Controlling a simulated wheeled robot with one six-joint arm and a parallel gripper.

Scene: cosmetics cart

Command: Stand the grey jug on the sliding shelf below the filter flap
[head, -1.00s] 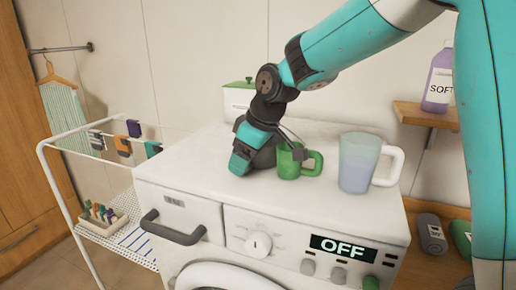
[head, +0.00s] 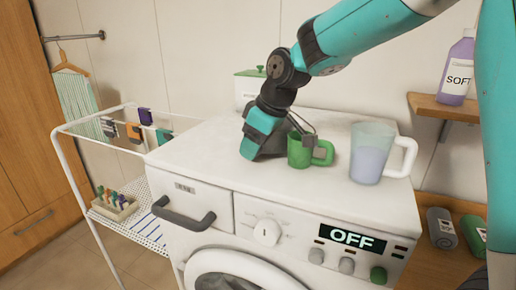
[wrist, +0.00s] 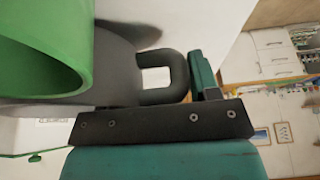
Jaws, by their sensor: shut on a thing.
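The grey jug (head: 274,145) is a dark, mostly hidden shape on top of the washing machine, between my gripper (head: 257,141) and a green mug. In the wrist view the grey jug (wrist: 122,62) shows its body and squarish handle, the handle's end against my gripper's dark green finger (wrist: 205,76). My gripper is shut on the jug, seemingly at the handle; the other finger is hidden. I cannot tell whether the jug touches the machine top. The filter flap and the sliding shelf do not show in either view.
The green mug (head: 299,150) is close beside the jug, and a clear jug of bluish liquid (head: 369,160) stands to its right. A white box with a green lid (head: 249,88) is behind. The machine's front top (head: 230,180) is bare. A drying rack (head: 92,124) stands left.

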